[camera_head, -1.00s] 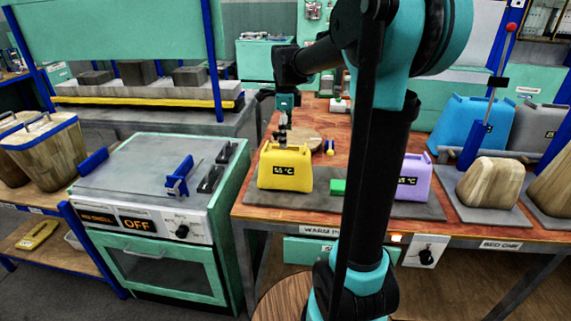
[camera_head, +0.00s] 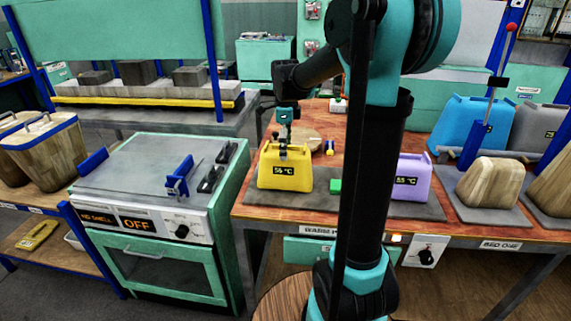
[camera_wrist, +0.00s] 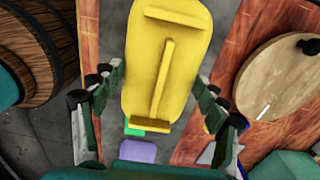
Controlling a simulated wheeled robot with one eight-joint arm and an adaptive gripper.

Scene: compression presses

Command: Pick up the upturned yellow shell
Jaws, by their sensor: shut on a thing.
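The upturned yellow shell (camera_head: 271,176) stands on a grey mat on the wooden bench, with a small display on its front face. My gripper (camera_head: 283,152) is at its top, reaching down from above. In the wrist view the yellow shell (camera_wrist: 148,60) fills the middle, showing a long central rib and short cross ridges. My gripper's fingers (camera_wrist: 161,92) lie on its two sides, shut on it. The exact contact is hard to see. The shell appears still at mat level.
A green block (camera_head: 336,186) and a purple shell (camera_head: 412,180) stand to the right on the mat. My arm crosses between them and hides part of the bench. A round wooden board (camera_head: 305,138) lies behind. A mint-coloured press (camera_head: 160,190) stands left.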

